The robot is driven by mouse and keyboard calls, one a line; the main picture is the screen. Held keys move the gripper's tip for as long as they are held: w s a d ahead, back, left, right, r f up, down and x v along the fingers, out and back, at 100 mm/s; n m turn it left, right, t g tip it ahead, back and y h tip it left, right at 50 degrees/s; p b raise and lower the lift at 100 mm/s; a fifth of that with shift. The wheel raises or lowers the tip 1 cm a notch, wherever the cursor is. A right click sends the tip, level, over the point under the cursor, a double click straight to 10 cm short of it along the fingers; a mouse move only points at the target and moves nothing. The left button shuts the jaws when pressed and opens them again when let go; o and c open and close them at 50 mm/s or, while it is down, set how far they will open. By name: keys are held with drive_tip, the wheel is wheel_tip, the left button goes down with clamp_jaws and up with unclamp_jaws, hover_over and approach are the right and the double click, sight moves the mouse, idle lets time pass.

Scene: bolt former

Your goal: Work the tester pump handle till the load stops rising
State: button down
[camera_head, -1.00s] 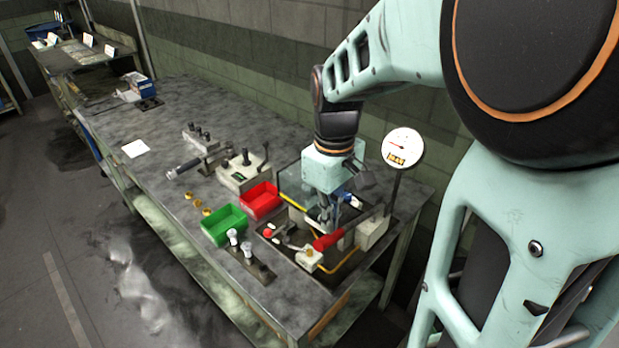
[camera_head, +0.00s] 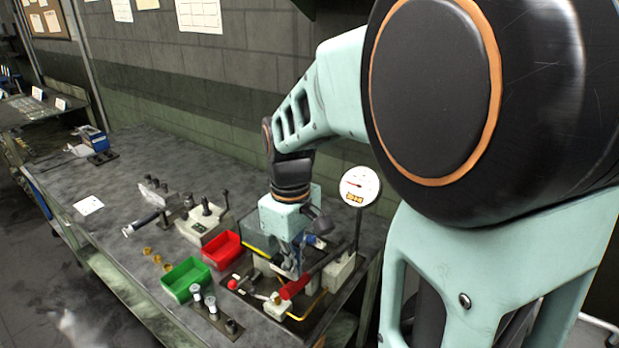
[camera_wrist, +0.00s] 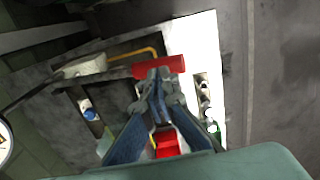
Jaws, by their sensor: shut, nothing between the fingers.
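The tester stands at the right front of the bench. Its pump handle has a red grip (camera_head: 294,288) on a dark lever that slopes up to the right to a pale block (camera_head: 340,271). The red grip also crosses the wrist view (camera_wrist: 150,67). My gripper (camera_head: 295,273) points down beside the red grip, its fingers together and empty. In the wrist view its fingertips (camera_wrist: 159,76) overlap the grip; I cannot tell whether they touch it. The round white gauge (camera_head: 360,186) stands on a post behind, with a red needle and a yellowish display too small to read.
A red bin (camera_head: 222,250) and a green bin (camera_head: 186,278) stand left of the tester. A panel with a red button (camera_head: 232,284) and a clear guard (camera_head: 262,238) are close by. Metal cylinders (camera_head: 211,304) stand at the front edge. The left bench top is mostly clear.

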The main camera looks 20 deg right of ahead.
wheel_tip(320, 180, up, 2)
drive_tip(key=n+p, duration=0.2)
drive_tip(key=n, duration=0.2)
wheel_tip(320, 180, up, 2)
drive_tip(key=n+p, duration=0.2)
drive_tip(key=n, duration=0.3)
drive_tip(key=shift+r+n, duration=0.15)
drive_tip(key=shift+n, duration=0.15)
wheel_tip(320, 180, down, 4)
drive_tip(key=n+b, duration=0.2)
drive_tip(key=n, duration=0.6)
drive_tip(key=shift+f, duration=0.2)
